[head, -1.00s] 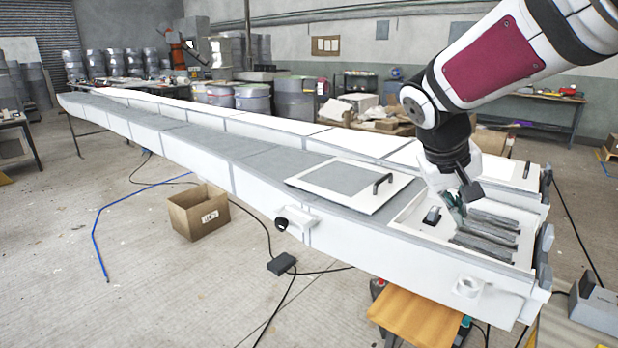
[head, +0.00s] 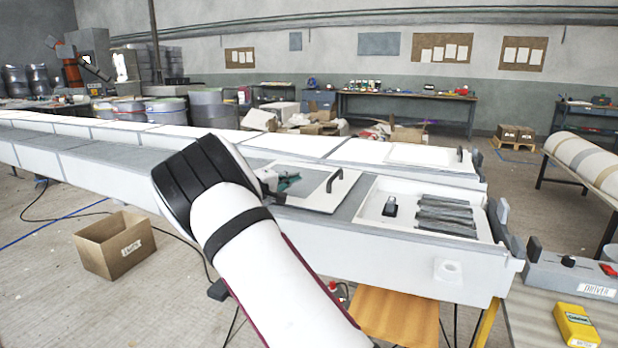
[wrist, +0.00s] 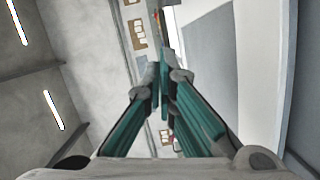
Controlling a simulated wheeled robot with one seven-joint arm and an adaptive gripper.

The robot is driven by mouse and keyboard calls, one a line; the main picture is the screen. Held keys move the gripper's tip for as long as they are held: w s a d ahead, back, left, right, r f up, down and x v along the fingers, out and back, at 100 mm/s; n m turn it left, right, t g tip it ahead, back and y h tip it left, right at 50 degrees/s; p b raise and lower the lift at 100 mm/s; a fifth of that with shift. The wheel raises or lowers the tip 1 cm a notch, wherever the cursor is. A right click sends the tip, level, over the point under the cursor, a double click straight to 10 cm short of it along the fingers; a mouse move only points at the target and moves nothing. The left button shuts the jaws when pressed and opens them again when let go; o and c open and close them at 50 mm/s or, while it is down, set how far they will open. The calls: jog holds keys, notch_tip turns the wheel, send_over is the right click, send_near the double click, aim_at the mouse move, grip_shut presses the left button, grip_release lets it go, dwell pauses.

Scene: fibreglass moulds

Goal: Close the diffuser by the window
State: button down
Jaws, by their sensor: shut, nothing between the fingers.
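No window shows, and I cannot tell any thing here as a diffuser. On the near white mould, an open shallow recess (head: 369,214) holds several grey slats (head: 445,216) and a small black device (head: 389,206). Left of it lies a white-framed grey panel (head: 318,202) with a black handle (head: 334,180). My gripper (head: 287,183), with teal fingers, appears over this panel, partly hidden behind my own arm; I cannot tell its height. In the wrist view its fingers (wrist: 164,62) meet at the tips and hold nothing.
A second long mould (head: 410,154) runs behind the near one. A cardboard box (head: 115,246) stands on the floor at left. A wooden stool (head: 400,315) is below the near mould. At right are a grey control box (head: 570,272) and a yellow device (head: 576,325) on a bench.

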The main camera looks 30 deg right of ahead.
jog(key=shift+w, duration=0.3)
send_over(322, 186)
jog(key=w+a, duration=0.2)
jog(key=w, duration=0.1)
jog(key=shift+w+a+f+b, duration=0.2)
jog(key=shift+f+b, duration=0.15)
jog(key=shift+s+d+f+p, duration=0.15)
jog(key=shift+s+d, duration=0.45)
jog(key=shift+s, duration=0.2)
jog(key=shift+s+d+f+p, duration=0.15)
jog(key=shift+s+d, duration=0.4)
jog(key=shift+s, duration=0.25)
